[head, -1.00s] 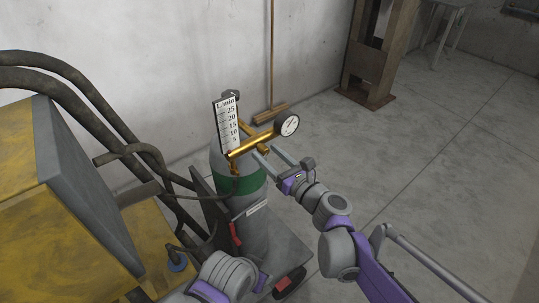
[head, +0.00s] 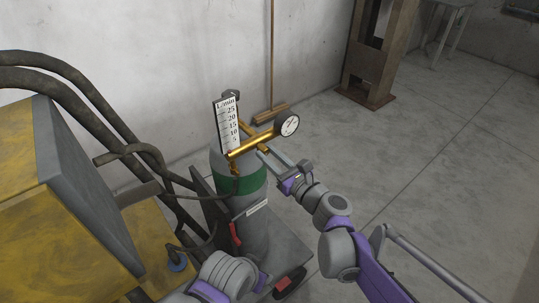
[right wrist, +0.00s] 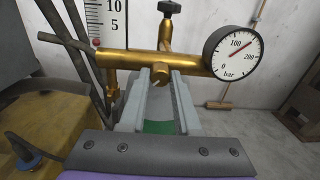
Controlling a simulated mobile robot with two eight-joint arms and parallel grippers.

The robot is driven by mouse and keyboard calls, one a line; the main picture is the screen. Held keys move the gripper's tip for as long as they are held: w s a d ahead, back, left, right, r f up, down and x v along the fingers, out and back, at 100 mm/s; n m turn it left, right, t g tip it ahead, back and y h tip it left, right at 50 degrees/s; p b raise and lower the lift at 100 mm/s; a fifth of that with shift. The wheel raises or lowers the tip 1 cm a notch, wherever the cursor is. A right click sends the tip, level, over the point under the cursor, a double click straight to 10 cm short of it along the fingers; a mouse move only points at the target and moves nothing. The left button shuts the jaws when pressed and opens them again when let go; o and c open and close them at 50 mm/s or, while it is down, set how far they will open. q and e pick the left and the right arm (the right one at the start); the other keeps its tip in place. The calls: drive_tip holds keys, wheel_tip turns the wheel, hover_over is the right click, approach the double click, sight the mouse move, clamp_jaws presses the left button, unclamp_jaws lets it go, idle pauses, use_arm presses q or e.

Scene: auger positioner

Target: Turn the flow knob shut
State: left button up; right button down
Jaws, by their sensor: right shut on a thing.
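A brass regulator (head: 250,145) with a white flow scale (head: 228,122) sits on top of a grey gas cylinder (head: 256,226) with a green band. Its small brass flow knob (right wrist: 160,84) points toward my right wrist camera and shows a slot on its face. My right gripper (head: 264,153) reaches in from the right; in the right wrist view its two fingers (right wrist: 160,78) are closed on either side of the knob. The fingers hide the knob's sides.
A round pressure gauge (head: 288,124) sticks out at the regulator's right end, close above the right fingers. A black valve knob (right wrist: 170,8) is behind. A yellow and grey machine (head: 75,215) with dark hoses stands left. The floor to the right is clear.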

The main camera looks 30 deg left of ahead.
drive_tip(key=n, duration=0.6)
drive_tip(key=n+p, duration=0.1)
drive_tip(key=n, duration=0.5)
drive_tip(key=shift+n+y, duration=0.3)
drive_tip(key=n+p, duration=0.1)
drive_tip(key=n, duration=0.5)
drive_tip(key=shift+n+g, duration=0.3)
drive_tip(key=n+p, duration=0.1)
drive_tip(key=n, duration=0.4)
drive_tip(key=shift+w+n, duration=0.1)
drive_tip(key=shift+n, duration=0.2)
drive_tip(key=n+p, duration=0.1)
drive_tip(key=n, duration=0.4)
drive_tip(key=shift+r+n, duration=0.1)
drive_tip(key=shift+n, duration=0.2)
drive_tip(key=n+p, duration=0.2)
drive_tip(key=n, duration=0.3)
drive_tip(key=shift+n, duration=0.3)
drive_tip(key=n+p, duration=0.2)
drive_tip(key=n, duration=0.3)
drive_tip(key=shift+r, duration=0.1)
use_arm(q)
drive_tip(key=w+r+t+p, duration=0.1)
drive_tip(key=w+r, duration=0.3)
drive_tip(key=r, duration=0.8)
drive_tip(key=shift+r+p, duration=0.35)
drive_tip(key=shift+p, duration=0.15)
use_arm(e)
drive_tip(key=shift+n, duration=2.2)
